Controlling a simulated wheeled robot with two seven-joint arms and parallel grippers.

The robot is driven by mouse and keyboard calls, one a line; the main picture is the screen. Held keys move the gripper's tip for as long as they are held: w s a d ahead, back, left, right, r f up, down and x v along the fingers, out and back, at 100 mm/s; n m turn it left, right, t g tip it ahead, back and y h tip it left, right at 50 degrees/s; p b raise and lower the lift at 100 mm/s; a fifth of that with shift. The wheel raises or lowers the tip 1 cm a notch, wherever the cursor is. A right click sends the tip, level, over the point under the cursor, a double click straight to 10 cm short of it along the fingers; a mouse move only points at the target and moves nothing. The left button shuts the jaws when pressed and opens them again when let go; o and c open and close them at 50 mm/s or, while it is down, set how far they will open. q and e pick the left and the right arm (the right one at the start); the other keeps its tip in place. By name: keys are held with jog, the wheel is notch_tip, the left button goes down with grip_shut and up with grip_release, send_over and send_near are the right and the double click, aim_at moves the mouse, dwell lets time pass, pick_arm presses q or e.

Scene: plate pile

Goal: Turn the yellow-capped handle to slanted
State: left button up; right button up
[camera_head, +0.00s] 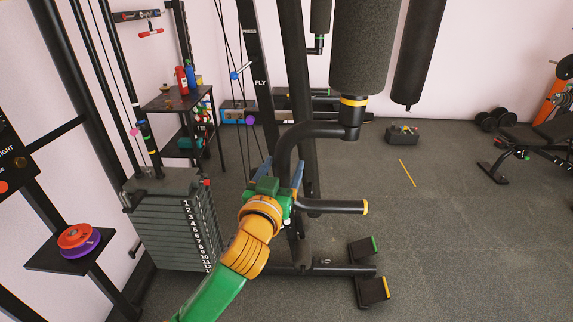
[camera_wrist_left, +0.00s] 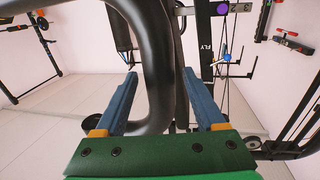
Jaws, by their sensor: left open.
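The yellow-capped handle (camera_head: 335,206) is a short black bar in the head view. It sticks out to the right from the gym machine's post, about level, with its yellow cap at the right end. My left gripper (camera_head: 284,166) is up to the left of it, beside the curved black tube (camera_head: 305,131). Its blue fingers are apart. In the left wrist view the open left gripper (camera_wrist_left: 160,74) has the curved tube (camera_wrist_left: 157,60) showing between its fingers; I cannot tell whether they touch. The handle's inner end is partly hidden by my gripper. My right gripper is not in view.
A weight stack (camera_head: 170,225) stands left of my arm. A foam roller (camera_head: 360,45) hangs above the handle. Foot pegs (camera_head: 372,290) with green and yellow caps are low on the right. The floor (camera_head: 470,250) to the right is mostly free.

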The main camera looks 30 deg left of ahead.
pick_arm(q)
jog(key=x, duration=0.3)
jog(key=shift+w+a, duration=0.15)
jog(key=shift+c, duration=0.3)
grip_shut()
dwell(1.0)
